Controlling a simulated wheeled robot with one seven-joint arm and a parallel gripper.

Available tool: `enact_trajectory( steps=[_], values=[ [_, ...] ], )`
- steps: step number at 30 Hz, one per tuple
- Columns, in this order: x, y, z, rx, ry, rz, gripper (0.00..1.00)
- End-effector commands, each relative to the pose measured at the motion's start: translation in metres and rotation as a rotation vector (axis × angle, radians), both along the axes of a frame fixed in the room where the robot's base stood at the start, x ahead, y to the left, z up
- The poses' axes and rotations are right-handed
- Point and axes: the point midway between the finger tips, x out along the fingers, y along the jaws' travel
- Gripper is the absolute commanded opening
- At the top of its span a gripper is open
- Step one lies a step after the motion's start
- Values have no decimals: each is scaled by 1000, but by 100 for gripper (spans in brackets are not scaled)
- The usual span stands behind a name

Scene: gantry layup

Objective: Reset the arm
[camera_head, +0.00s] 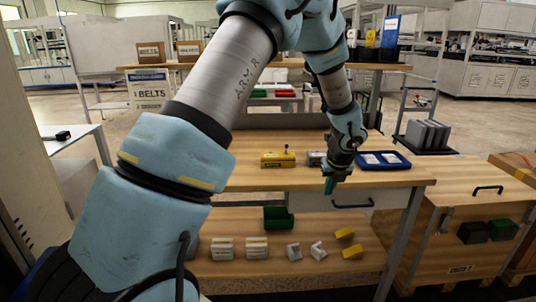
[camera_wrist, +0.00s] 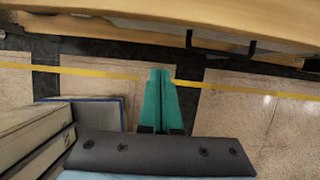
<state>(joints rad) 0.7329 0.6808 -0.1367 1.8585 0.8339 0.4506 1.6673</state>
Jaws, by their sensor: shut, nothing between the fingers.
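My arm crosses the head view from the lower left, up over the top and down to the bench. My gripper (camera_head: 329,186) hangs in front of the front edge of the wooden bench (camera_head: 395,177), pointing down. In the wrist view, my gripper's teal fingers (camera_wrist: 160,78) lie side by side, shut, with nothing between them. Below them the wrist view shows floor with a yellow line (camera_wrist: 100,73).
On the bench are a yellow block (camera_head: 278,160) and a blue tray (camera_head: 383,160) with white pieces. The lower shelf (camera_head: 225,268) holds a green bin (camera_head: 278,218), white blocks and yellow pieces. A wooden crate (camera_head: 455,215) stands at right. A black handle (camera_wrist: 220,45) shows in the wrist view.

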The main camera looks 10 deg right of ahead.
Motion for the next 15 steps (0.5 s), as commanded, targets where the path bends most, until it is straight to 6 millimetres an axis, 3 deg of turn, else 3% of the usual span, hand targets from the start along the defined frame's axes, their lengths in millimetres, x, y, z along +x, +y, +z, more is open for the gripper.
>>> enact_trajectory(
  steps=[2, 5, 8, 12, 15],
  values=[
    [5, 22, 8, -29, 12, 117, 0],
    [9, 70, 25, -107, 42, 411, 0],
    [4, 137, 46, -219, 76, 842, 0],
    [-21, 225, 69, -388, 106, 1490, 0],
    [-48, 277, 83, -509, 112, 1949, 0]
  ],
)
